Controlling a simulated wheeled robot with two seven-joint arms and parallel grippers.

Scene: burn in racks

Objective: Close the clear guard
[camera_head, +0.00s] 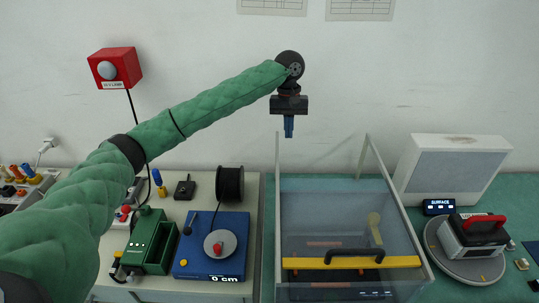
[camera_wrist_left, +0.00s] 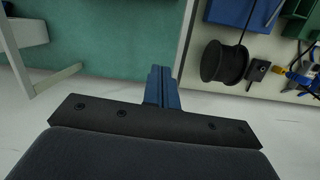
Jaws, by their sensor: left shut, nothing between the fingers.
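The clear guard (camera_head: 345,220) is a see-through panel on a light-framed enclosure, right of centre in the head view. A yellow bar (camera_head: 400,262) with a black handle (camera_head: 354,252) crosses its lower part. Two pale frame edges rise at the back of the enclosure. I cannot tell how far the guard is open. My left gripper (camera_head: 289,127) is shut and empty, its blue fingers pointing down, above the back left of the enclosure and apart from the handle. Its blue fingers show in the left wrist view (camera_wrist_left: 162,88). My right gripper is out of view.
A blue device (camera_head: 212,262), a black cable spool (camera_head: 230,184) and a green device (camera_head: 151,243) stand left of the enclosure. A round grey plate (camera_head: 480,268) bears a red-handled unit. A white panelled box (camera_head: 453,170) stands behind. The wall is close behind the benches.

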